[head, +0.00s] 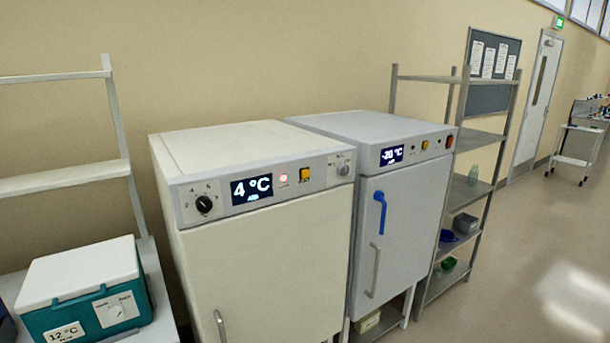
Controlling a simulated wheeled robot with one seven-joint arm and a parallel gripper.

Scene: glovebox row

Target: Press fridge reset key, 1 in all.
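A cream fridge (262,265) stands in the middle of the head view, its display (251,189) reading 4 °C. The small labels are too small to read. My gripper is not in view.
A teal cooler box (85,290) with a white lid sits on a bench at lower left. A metal shelf rack (470,190) stands right of the grey unit. The floor (535,250) at right is open.

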